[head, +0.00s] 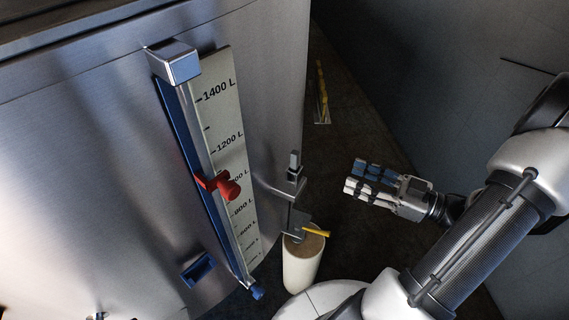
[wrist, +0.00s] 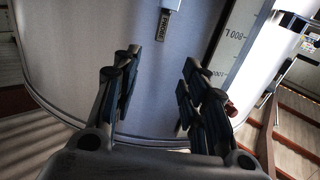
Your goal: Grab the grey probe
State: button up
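The grey probe (head: 294,162) appears as a small upright grey piece on a bracket at the right side of the steel tank in the head view. In the wrist view, a small labelled piece (wrist: 163,24), which looks like the probe or its holder, shows at the top middle against the tank wall; its upper part is cut off. My gripper (head: 356,178) is to the right of the probe, apart from it, pointing left. In the wrist view my gripper (wrist: 160,64) has its fingers spread with nothing between them, and the labelled piece lies beyond the fingertips.
The steel tank (head: 90,150) fills the left. A level scale (head: 228,130) with a red slider (head: 222,185) runs down it. Below the bracket stand a yellow lever (head: 316,232) and a cream cylinder (head: 302,265). Dark open floor (head: 350,120) lies behind my gripper.

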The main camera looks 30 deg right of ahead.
aim_at(298, 156)
jog(key=b+x, duration=0.2)
jog(key=x, duration=0.9)
jog(key=shift+w+a, duration=0.25)
jog(key=shift+f+b+x, duration=0.1)
jog(key=shift+b+x, duration=0.25)
jog(key=shift+x, duration=1)
jog(key=shift+f+b+x, duration=0.15)
jog(key=shift+b+x, duration=0.15)
jog(key=shift+x, duration=1.05)
grip_shut()
